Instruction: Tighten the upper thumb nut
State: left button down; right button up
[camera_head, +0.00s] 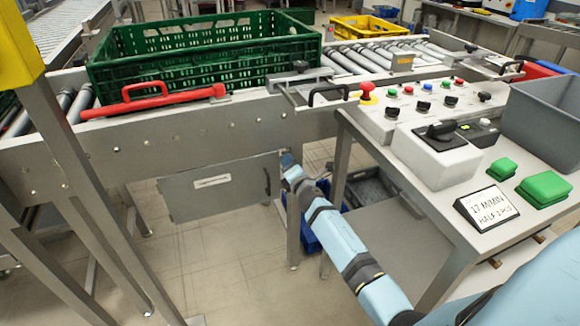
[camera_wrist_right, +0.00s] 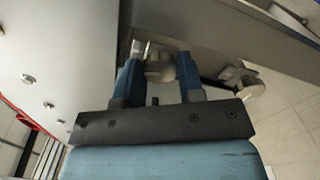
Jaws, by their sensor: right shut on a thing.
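My right gripper (camera_head: 288,162) is at the conveyor leg, beside the grey panel, at the end of my light-blue arm. In the right wrist view its two blue fingers (camera_wrist_right: 159,82) are closed on a roundish metal thumb nut (camera_wrist_right: 159,68). This looks like the upper nut, as the floor lies toward the other side of that view. A second pale knob, the lower thumb nut (camera_wrist_right: 250,88), sits apart to the right of the fingers. In the head view the gripper and leg hide both nuts. My left gripper is not in view.
The hinged grey panel (camera_head: 215,188) hangs under the conveyor rail (camera_head: 150,150), left of my gripper. A green crate (camera_head: 205,65) stands on the rollers. The control desk (camera_head: 480,235) with buttons stands close to the right of my arm. Open floor lies below.

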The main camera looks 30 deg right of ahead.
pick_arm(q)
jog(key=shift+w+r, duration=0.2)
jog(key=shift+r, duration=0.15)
pick_arm(e)
jog(key=shift+m, duration=1.5)
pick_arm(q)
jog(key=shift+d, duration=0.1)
pick_arm(e)
jog(key=o, duration=0.9)
pick_arm(q)
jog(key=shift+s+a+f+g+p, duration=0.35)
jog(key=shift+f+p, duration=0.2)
jog(key=shift+p, duration=0.4)
pick_arm(e)
jog(key=v, duration=1.4)
jog(key=shift+d+f, duration=0.1)
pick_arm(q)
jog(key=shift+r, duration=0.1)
pick_arm(e)
jog(key=shift+w, duration=0.1)
